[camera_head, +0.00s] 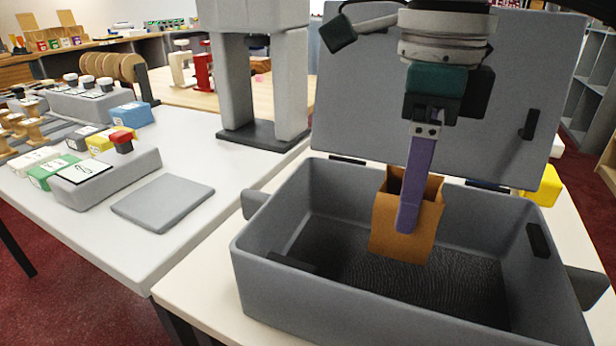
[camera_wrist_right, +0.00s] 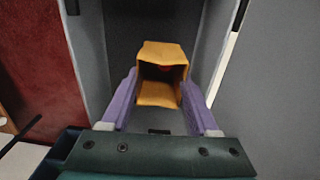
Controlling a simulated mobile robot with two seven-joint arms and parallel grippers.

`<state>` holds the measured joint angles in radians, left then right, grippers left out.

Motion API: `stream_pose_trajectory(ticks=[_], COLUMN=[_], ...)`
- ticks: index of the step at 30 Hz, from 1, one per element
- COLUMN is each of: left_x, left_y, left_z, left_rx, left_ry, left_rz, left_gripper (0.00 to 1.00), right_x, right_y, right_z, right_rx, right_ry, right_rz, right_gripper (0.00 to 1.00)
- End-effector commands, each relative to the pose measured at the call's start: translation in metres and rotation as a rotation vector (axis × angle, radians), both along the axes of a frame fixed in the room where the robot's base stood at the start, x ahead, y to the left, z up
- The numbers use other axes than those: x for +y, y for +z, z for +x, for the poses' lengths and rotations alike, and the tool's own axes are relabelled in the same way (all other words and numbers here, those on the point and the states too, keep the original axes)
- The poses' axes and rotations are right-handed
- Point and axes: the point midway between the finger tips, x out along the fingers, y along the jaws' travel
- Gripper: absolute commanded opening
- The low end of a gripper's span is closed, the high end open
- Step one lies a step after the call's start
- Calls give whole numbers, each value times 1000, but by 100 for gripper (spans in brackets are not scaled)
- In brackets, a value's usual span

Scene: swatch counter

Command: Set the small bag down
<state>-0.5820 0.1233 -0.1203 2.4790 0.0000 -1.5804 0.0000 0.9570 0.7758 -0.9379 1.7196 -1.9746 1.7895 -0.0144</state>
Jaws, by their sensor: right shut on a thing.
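The small bag (camera_head: 386,222) is an orange-brown open-topped paper bag, upright in the head view. My right gripper (camera_head: 408,220), with purple fingers, is shut on it. The bag is held over the inside of an open grey case (camera_head: 262,256); whether its bottom touches the case floor I cannot tell. In the right wrist view the bag (camera_wrist_right: 160,92) sits between the two purple fingers (camera_wrist_right: 158,100), its open mouth facing the camera, with something red just visible inside. My left gripper is not in view.
The case's raised lid (camera_head: 360,110) stands behind my right gripper. The case floor around the bag looks empty. To the left, a white counter holds a flat grey pad (camera_head: 163,202), a grey block with a red knob (camera_head: 107,178) and several coloured boxes. A grey press-like stand (camera_head: 262,75) rises behind.

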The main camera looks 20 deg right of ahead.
Motion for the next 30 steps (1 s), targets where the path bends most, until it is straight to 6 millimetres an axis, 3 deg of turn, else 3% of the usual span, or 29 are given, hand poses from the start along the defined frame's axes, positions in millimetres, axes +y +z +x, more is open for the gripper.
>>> stream_pose_trajectory(ticks=[9, 20, 21, 28, 30], left_x=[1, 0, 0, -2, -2], left_y=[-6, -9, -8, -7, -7], left_z=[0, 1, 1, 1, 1], left_rx=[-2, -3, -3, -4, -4], left_ry=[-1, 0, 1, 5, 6], left_rz=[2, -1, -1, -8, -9], left_gripper=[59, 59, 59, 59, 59], right_x=[0, 0, 0, 0, 0], right_y=[-42, -47, -46, -45, -45], right_z=[-1, 0, 0, 0, 0], right_rx=[3, 0, -1, 1, 1], right_ry=[0, 0, 0, 0, 0], right_rz=[-1, 0, -1, -1, -1], right_gripper=[10, 10, 63, 89, 91])
